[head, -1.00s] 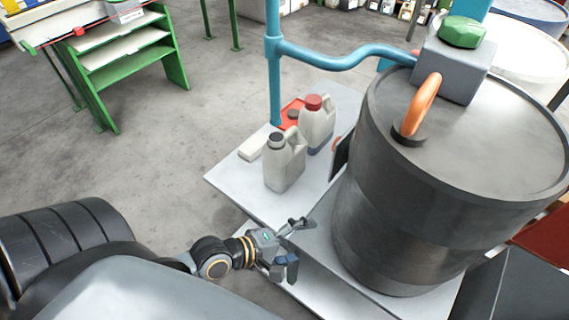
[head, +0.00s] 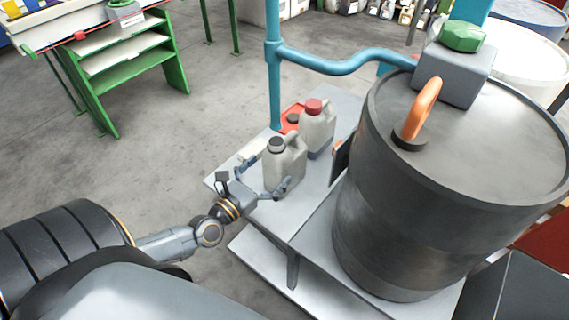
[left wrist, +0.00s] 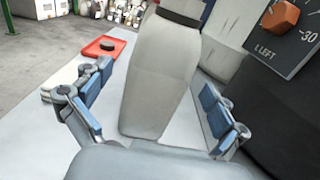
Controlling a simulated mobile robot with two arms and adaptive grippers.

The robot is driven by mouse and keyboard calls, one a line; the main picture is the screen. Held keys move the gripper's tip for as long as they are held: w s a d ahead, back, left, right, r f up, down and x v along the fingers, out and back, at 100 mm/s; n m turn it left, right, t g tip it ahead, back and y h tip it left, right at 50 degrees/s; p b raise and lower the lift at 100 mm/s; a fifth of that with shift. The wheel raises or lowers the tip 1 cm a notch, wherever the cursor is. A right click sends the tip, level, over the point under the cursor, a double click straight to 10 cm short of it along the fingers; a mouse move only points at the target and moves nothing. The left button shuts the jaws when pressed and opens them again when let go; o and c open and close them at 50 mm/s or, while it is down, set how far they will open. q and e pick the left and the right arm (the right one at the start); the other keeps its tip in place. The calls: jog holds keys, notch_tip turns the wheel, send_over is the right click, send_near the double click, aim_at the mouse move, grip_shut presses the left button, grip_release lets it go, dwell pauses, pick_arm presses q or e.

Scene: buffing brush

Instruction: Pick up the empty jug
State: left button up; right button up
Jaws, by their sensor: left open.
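A pale jug with a dark cap (head: 285,166) stands upright on the light grey platform (head: 222,181). My left gripper (head: 263,178) is open at its near left side, with one finger on each side of it. In the left wrist view the jug body (left wrist: 160,75) rises between the two blue-padded fingers, with gaps on both sides. A second jug with a red cap (head: 317,128) stands just behind to the right. A darker band shows low on this second jug. My right gripper is not in view.
A large dark drum (head: 400,215) stands close on the right, with a dark panel (left wrist: 275,45) beside the jugs. A red item with a dark knob (left wrist: 104,47) lies behind. A blue pipe (head: 273,70) rises at the platform's back.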

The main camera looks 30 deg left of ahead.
pick_arm(q)
jog(key=shift+w+d, duration=0.1)
jog(key=shift+w, duration=0.7)
jog(key=shift+w+r, duration=0.15)
jog(key=shift+w, duration=0.2)
jog(key=w, duration=0.3)
jog(key=shift+w+d+r+p, duration=0.15)
jog(key=shift+w+r+p, duration=0.15)
jog(key=shift+w, duration=0.45)
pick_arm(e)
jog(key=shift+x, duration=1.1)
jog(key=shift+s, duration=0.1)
pick_arm(q)
jog(key=c, duration=1.3)
